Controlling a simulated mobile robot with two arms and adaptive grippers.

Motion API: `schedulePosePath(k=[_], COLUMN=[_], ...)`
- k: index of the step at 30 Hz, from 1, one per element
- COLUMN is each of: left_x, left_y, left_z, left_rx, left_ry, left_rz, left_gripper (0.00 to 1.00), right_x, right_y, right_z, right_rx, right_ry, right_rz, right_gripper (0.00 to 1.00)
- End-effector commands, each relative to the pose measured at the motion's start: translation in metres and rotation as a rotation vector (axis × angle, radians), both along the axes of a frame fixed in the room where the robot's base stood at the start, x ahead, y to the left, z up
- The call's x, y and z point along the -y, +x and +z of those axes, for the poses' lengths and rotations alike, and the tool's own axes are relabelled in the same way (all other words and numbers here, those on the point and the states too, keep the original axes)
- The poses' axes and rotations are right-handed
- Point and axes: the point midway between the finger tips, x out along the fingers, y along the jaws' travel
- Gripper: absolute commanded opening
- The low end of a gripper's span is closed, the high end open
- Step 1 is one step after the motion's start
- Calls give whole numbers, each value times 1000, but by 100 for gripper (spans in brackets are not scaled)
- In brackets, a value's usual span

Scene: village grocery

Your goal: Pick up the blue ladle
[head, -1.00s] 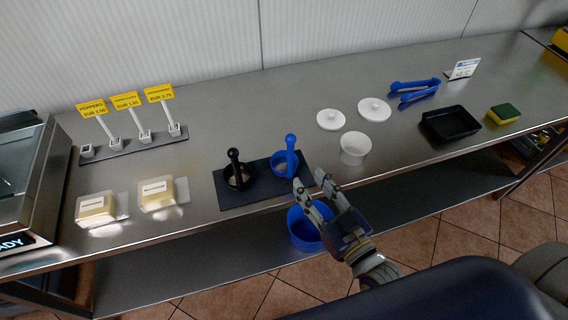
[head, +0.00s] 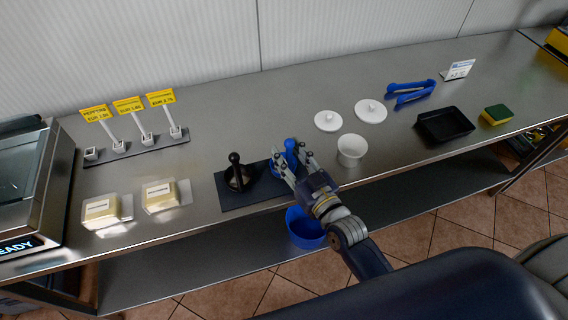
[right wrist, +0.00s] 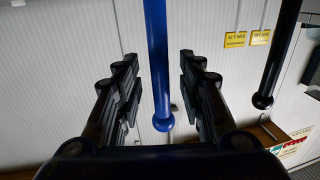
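The blue ladle (head: 291,148) stands upright on the dark mat (head: 262,193), its lower part mostly hidden behind my right gripper. My right gripper (head: 292,168) is at the ladle, fingers apart on either side of its handle. In the right wrist view, the blue handle (right wrist: 158,70) runs between the two open fingers (right wrist: 160,90) with a gap on both sides, so they do not grip it. A black ladle (head: 237,172) stands to the left on the same mat. My left gripper is not in view.
A white cup (head: 351,151) stands just right of my right gripper, with two white lids (head: 370,111) behind it. A black tray (head: 445,124) and blue tongs (head: 411,92) lie further right. Wrapped blocks (head: 160,195) lie at left. A blue bucket (head: 305,228) is below.

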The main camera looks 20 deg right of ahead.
Motion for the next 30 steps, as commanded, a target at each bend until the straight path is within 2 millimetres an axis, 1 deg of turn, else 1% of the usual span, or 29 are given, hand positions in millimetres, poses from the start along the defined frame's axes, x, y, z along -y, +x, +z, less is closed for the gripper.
schedulePosePath(k=[6, 7, 8, 9, 11, 12, 23, 26, 30], left_x=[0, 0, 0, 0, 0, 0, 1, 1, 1], left_y=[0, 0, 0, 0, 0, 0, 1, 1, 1], left_z=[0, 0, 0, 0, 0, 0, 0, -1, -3], left_rx=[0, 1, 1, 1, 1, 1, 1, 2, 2], left_ry=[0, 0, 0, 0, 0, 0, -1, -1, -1], left_rz=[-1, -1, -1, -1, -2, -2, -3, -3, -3], left_gripper=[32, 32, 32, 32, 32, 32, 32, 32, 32], right_x=[-1, -1, -1, -1, -1, -1, 0, -1, -1], right_y=[1, 1, 1, 1, 1, 1, 1, 1, 1], right_z=[-1, -1, -1, -1, -1, -1, 0, 3, 12], right_rx=[-1, -1, -1, -1, -1, -1, 0, 1, 2], right_ry=[1, 1, 1, 1, 1, 1, 1, 2, 5], right_rz=[0, 0, 0, 0, 0, 0, 0, 0, 0], right_gripper=[36, 34, 27, 18, 5, 0, 0, 0, 0])
